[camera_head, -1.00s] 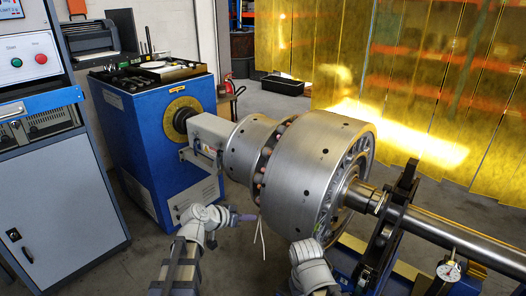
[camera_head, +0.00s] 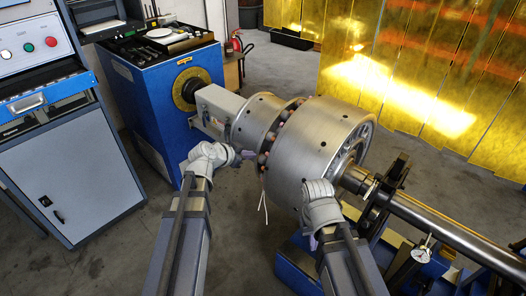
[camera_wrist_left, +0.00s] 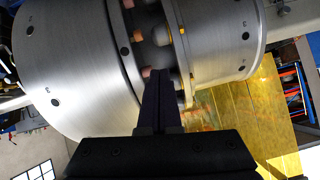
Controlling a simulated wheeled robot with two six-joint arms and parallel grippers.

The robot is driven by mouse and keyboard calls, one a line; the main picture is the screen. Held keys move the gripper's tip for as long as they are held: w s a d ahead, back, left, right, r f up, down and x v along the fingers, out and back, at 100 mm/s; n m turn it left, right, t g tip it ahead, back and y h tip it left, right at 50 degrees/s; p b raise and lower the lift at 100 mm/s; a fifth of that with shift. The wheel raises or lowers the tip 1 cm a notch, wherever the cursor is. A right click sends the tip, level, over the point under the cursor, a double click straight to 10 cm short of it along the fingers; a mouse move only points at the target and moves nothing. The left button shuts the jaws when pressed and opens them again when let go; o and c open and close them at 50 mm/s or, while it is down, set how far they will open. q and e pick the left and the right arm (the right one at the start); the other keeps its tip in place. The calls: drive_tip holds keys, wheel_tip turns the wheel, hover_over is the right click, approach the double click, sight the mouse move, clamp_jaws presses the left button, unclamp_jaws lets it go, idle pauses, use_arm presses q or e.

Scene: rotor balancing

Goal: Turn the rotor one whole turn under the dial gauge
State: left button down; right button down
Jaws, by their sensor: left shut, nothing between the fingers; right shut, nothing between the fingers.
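The rotor (camera_head: 315,145) is a big silver drum lying level, with a narrower flange, a row of bolts in the groove between, and a long shaft (camera_head: 440,222) to the right. The dial gauge (camera_head: 422,252) stands at the shaft; its reading is too small to make out. My left gripper (camera_head: 246,155) is shut and empty beside the bolt groove. In the left wrist view its fingers (camera_wrist_left: 159,82) overlap the groove beside a copper-coloured bolt; contact cannot be told. My right wrist is in front of the drum's lower right side and hides the fingers.
A blue drive unit (camera_head: 150,85) with tools on top is joined to the rotor's left end. A grey cabinet (camera_head: 75,170) stands at left. A dark bearing support (camera_head: 385,190) holds the shaft. Yellow curtains (camera_head: 430,75) hang behind. Floor between cabinet and rotor is clear.

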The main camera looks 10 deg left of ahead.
sight(264, 160)
use_arm(q)
drive_tip(key=b+x, duration=0.5)
drive_tip(key=x, duration=0.5)
drive_tip(key=shift+b, duration=0.35)
